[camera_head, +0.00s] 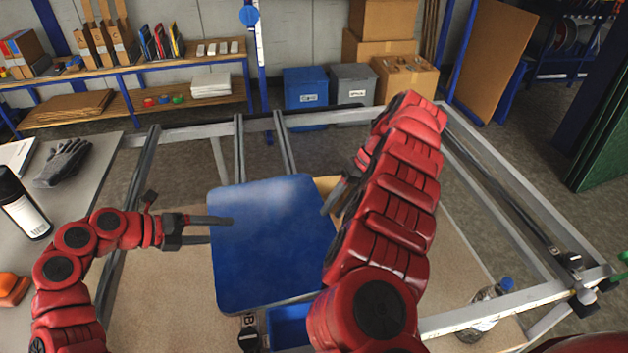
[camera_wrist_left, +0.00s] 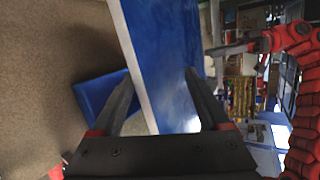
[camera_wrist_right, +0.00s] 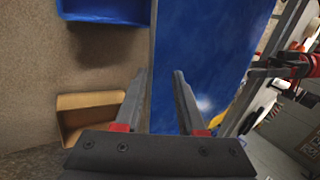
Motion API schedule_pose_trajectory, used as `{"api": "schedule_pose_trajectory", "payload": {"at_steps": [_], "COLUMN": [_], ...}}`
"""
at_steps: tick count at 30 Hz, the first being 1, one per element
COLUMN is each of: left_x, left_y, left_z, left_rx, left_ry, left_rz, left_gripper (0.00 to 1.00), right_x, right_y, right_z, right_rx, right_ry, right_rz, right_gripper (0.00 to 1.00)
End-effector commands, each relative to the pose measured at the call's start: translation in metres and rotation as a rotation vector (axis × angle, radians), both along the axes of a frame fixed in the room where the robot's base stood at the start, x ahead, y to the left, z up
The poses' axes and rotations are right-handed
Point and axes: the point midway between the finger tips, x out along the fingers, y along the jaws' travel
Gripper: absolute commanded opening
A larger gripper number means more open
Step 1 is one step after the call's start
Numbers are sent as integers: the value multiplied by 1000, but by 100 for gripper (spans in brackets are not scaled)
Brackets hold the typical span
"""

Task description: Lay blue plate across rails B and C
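The blue plate (camera_head: 272,240) lies flat in the middle of the head view, spanning over the two inner rails, rail B (camera_head: 240,150) and rail C (camera_head: 284,150); whether it rests on them is hidden. My left gripper (camera_head: 222,231) is at its left edge, one finger above and one running behind the edge. In the left wrist view its fingers (camera_wrist_left: 160,75) stand apart around the white edge. My right gripper (camera_head: 341,192) is at the plate's right edge, partly hidden by my arm. In the right wrist view its fingers (camera_wrist_right: 161,72) straddle the edge with a narrower gap.
A blue bin (camera_head: 288,326) sits below the plate's front edge, and an open cardboard box (camera_wrist_right: 88,112) lies beneath the right side. The grey table at left holds a glove (camera_head: 64,163) and a black-and-white bottle (camera_head: 24,205).

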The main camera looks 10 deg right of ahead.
Motion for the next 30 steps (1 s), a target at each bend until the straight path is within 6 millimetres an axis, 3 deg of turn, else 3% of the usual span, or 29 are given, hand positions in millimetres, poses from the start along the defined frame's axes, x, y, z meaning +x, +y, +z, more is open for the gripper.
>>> {"api": "schedule_pose_trajectory", "payload": {"at_steps": [16, 23, 30], "left_x": [-24, -28, -28], "left_y": [87, 98, 98], "left_z": [51, 57, 57], "left_rx": [-3, -2, 0], "left_ry": [-4, -3, -2], "left_rz": [2, -1, -1], "left_gripper": [76, 76, 76], "right_x": [0, 1, 4], "right_y": [-2, -6, -41], "right_z": [0, 5, 9], "right_rx": [-2, -3, -4], "right_ry": [0, -2, 2], "right_rz": [-4, -6, -9], "right_gripper": [39, 39, 39]}}
